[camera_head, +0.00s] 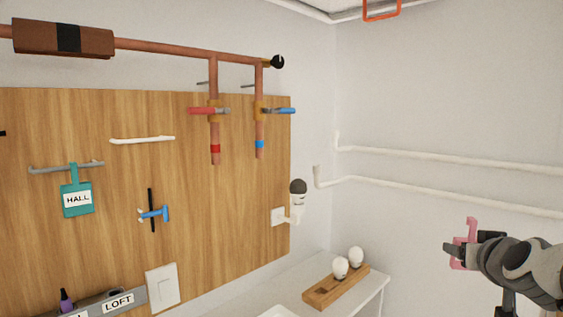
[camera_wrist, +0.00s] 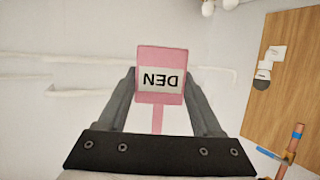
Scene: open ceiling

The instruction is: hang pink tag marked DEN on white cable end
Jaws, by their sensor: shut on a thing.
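My gripper (camera_head: 478,250) is at the lower right in the head view, in front of the plain wall and well away from the board. It is shut on the pink tag (camera_head: 468,234), seen nearly edge-on there. In the wrist view the tag (camera_wrist: 175,56) lies between my two fingers, its DEN label upside down and its narrow stem toward the gripper body. A short white cable end (camera_head: 142,140) sticks out on the wooden board at left, with nothing on it.
A teal HALL tag (camera_head: 77,198) hangs from a grey cable end (camera_head: 66,167) on the wooden board (camera_head: 240,200). Copper pipes with red and blue valves cross the board's top right. White pipes (camera_head: 450,196) run along the right wall. A bulb holder (camera_head: 328,289) stands on the counter.

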